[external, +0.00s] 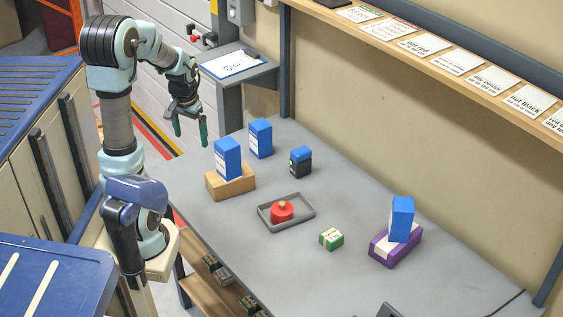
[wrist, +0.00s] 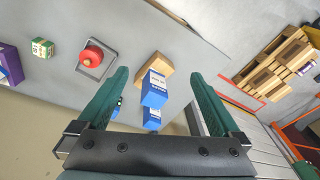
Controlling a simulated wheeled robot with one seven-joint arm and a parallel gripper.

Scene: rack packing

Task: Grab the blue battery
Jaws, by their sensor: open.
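The blue battery appears to be the short block with a blue top and black lower body (external: 300,162), upright on the grey table in the external view. In the wrist view a small blue and dark piece (wrist: 117,112) shows beside the left finger; it may be this battery, mostly hidden. My gripper (external: 190,129) is open and empty, fingers pointing down, above the table's far left end, left of the battery and apart from it. In the wrist view my gripper's fingers (wrist: 158,76) are spread wide.
A blue box (external: 228,158) stands on a wooden block (external: 230,183); another blue box (external: 260,138) stands behind. A grey tray (external: 303,212) holds a red item (external: 282,210). A green box (external: 331,239) and a blue box (external: 401,219) on a purple box (external: 395,248) lie right.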

